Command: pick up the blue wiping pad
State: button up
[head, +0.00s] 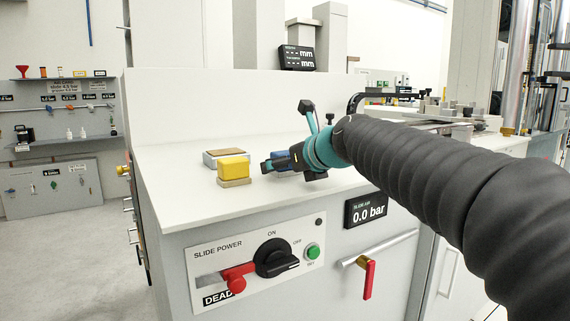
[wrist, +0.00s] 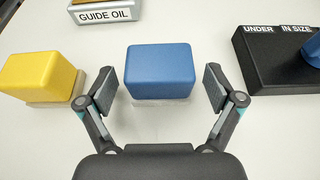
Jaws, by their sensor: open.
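The blue wiping pad (wrist: 160,71) is a rounded block on the white bench top, in the middle of the wrist view. My gripper (wrist: 159,88) is open, with one finger on the left and one on the right of the pad. Small gaps show between the fingers and the pad's sides. In the head view my gripper (head: 268,166) reaches low over the bench from the right, and a bit of the blue pad (head: 281,155) shows behind it. The rest of the pad is hidden there by the gripper.
A yellow block (wrist: 41,77) on a tan base stands close to the left finger. A tray labelled GUIDE OIL (wrist: 106,14) lies behind at left. A black box labelled UNDER and IN SIZE (wrist: 275,65) stands to the right. The bench front (head: 230,199) is clear.

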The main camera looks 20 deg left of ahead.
jog(key=c, duration=1.3)
jog(key=shift+o, duration=0.2)
